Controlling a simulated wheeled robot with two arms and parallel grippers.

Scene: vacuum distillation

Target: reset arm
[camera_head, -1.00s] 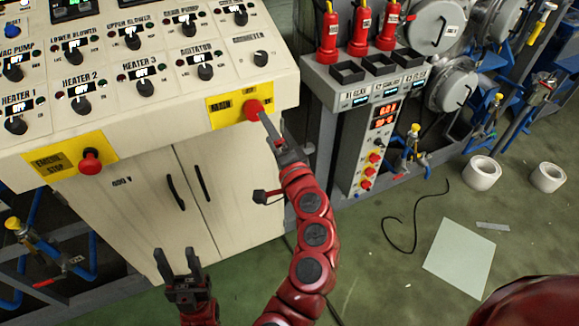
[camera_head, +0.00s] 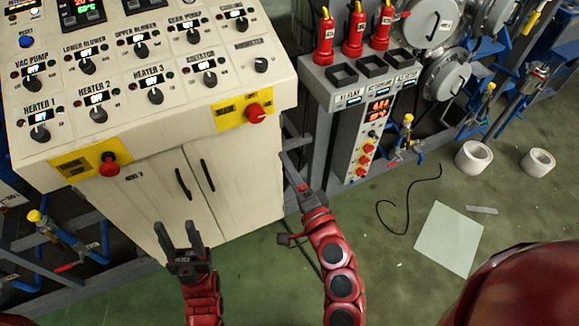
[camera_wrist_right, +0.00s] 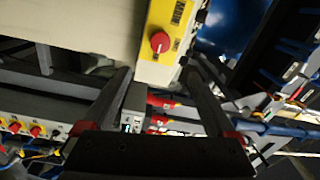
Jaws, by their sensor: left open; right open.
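My left gripper (camera_head: 181,249) is open and empty, low in front of the cabinet doors in the head view. My right gripper (camera_head: 290,160) is seen edge-on, to the right of the cabinet and below the right red knob (camera_head: 255,113) on its yellow plate. The right wrist view shows its two fingers (camera_wrist_right: 160,90) spread apart with nothing between them. In that view the red knob (camera_wrist_right: 160,42) is beyond the fingers and apart from them.
The control panel (camera_head: 150,135) with labelled dials stands at left above the cabinet doors (camera_head: 200,185). A grey unit (camera_head: 345,140) with red bottles (camera_head: 353,35) is to the right. White rolls (camera_head: 473,158) and a pale sheet (camera_head: 448,238) lie on the open green floor.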

